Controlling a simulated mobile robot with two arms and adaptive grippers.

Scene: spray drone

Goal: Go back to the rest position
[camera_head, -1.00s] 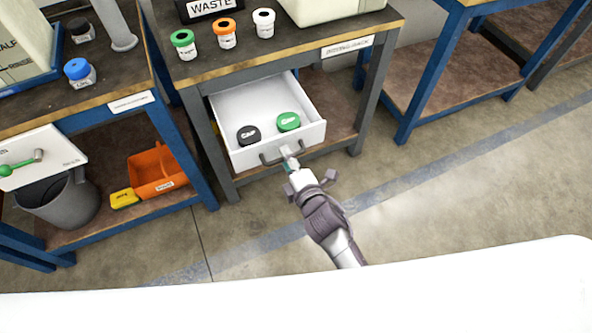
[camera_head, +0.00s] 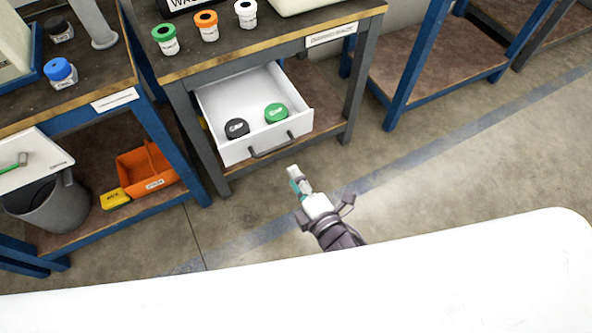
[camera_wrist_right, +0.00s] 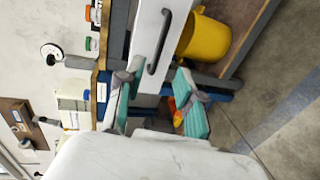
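My right gripper (camera_head: 297,178) is in front of the open white drawer (camera_head: 228,154), apart from its dark handle (camera_head: 273,148). In the right wrist view its two teal-padded fingers (camera_wrist_right: 158,98) are spread with nothing held between them, and the drawer handle (camera_wrist_right: 158,42) lies beyond them. A black cap (camera_head: 237,128) and a green cap (camera_head: 276,112) lie in the drawer. My left gripper is not in view.
Bottles with green (camera_head: 164,33), orange (camera_head: 206,19) and white (camera_head: 245,8) tops stand on the table above the drawer. An orange bin (camera_head: 147,166) and a grey bucket (camera_head: 55,207) are on the left lower shelf. The floor (camera_head: 420,185) at right is clear.

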